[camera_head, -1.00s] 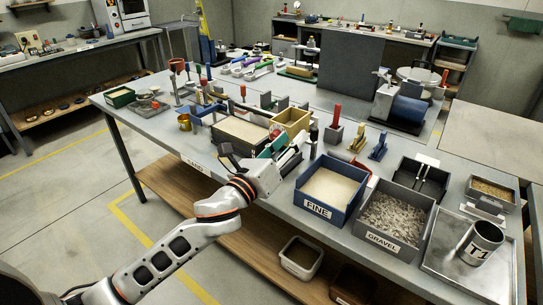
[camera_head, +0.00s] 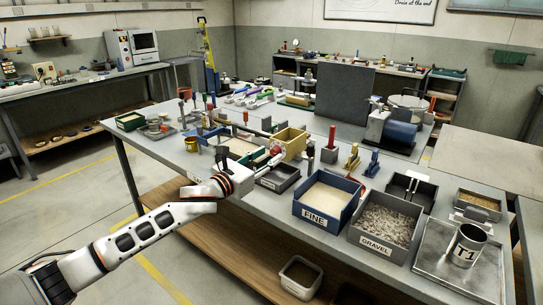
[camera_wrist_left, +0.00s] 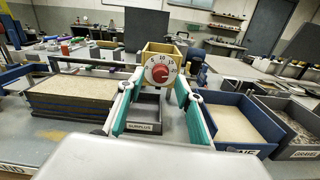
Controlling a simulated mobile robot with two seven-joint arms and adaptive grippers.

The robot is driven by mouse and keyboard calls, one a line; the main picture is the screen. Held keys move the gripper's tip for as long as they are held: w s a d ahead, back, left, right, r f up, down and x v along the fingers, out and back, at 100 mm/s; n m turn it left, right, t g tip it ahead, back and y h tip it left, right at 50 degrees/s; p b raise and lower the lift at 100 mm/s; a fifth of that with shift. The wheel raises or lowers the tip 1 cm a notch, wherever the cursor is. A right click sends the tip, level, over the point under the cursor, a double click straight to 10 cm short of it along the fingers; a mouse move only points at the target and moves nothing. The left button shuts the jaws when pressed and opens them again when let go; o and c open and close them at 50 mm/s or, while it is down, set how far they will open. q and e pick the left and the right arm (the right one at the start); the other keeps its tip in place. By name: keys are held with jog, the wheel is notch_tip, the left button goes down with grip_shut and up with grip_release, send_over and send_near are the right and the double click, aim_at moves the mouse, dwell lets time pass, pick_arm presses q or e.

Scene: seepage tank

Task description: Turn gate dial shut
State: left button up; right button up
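The gate dial (camera_wrist_left: 160,73) is a round white face with numbers 5 to 20 and a red knob (camera_wrist_left: 159,74) at its centre. It faces me in the left wrist view, in front of a yellow box (camera_wrist_left: 163,50). In the head view the dial (camera_head: 277,151) is small, just beyond my left gripper (camera_head: 258,160). The left gripper (camera_wrist_left: 160,86) is open, its teal-padded fingers spread on either side of the dial's lower part in that view. I cannot tell whether they touch it. The right gripper is not in view.
A tray marked SURPLUS (camera_wrist_left: 144,115) sits below the dial. A sand-filled tray (camera_wrist_left: 70,95) is to the left. The FINE bin (camera_head: 318,220) and GRAVEL bin (camera_head: 375,249) stand to the right, with a T1 cup (camera_head: 466,250) beyond them.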

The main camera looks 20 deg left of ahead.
aim_at(275, 152)
pick_arm(q)
jog(key=shift+x, duration=1.25)
grip_shut()
